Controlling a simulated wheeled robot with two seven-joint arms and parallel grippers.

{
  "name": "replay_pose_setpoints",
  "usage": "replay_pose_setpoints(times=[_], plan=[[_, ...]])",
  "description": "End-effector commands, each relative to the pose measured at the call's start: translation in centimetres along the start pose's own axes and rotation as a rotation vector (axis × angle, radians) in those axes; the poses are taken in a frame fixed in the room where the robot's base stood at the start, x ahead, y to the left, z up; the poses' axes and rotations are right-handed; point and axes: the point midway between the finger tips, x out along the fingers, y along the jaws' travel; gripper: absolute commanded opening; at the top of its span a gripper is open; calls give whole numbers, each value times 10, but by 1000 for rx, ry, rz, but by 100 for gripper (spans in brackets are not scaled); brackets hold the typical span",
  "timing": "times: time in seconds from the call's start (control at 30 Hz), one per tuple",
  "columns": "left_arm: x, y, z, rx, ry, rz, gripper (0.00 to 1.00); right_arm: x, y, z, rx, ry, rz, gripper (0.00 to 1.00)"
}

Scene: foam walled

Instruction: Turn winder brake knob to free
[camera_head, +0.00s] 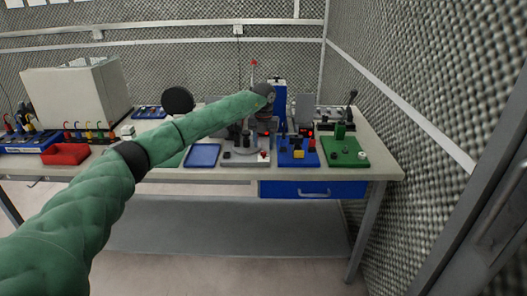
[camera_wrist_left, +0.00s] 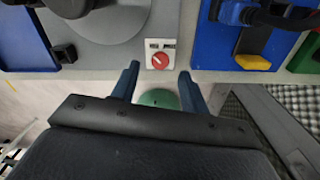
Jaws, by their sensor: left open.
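The red brake knob (camera_wrist_left: 160,60) sits on a small white plate (camera_wrist_left: 154,44) with two dark labels too small to read. The plate is at the front edge of the grey winder base (camera_head: 240,158); the knob also shows as a red spot in the head view (camera_head: 264,155). My left gripper (camera_wrist_left: 159,72) is open. In the left wrist view its fingers are on either side of the knob's lower edge, with gaps, and nothing is between them at the tips. I cannot tell their height above the knob. My arm hides part of the winder in the head view.
A blue board (camera_head: 285,158) with blocks and a green board (camera_head: 345,157) stand to the right. A blue tray (camera_head: 203,155) and red bin (camera_head: 65,154) are to the left. A foam wall (camera_head: 420,70) bounds the right side.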

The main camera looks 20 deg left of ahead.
Motion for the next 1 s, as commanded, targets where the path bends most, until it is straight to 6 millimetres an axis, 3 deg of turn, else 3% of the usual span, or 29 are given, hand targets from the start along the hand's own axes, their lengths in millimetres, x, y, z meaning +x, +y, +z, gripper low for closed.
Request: replay_pose_setpoints(times=[0.3,0.73,0.87,1.0], plan=[[-35,0,0,-1,-1,0,45,24,-10,-3,-20,31,-26,36],[-37,-3,0,4,0,-8,45,22,-12,-4,-18,37,-30,36],[-17,-30,-7,42,-7,-78,45,22,-14,-4,-13,37,-34,36],[20,-93,-26,117,-22,-257,45,22,-16,-4,-10,36,-36,36]])
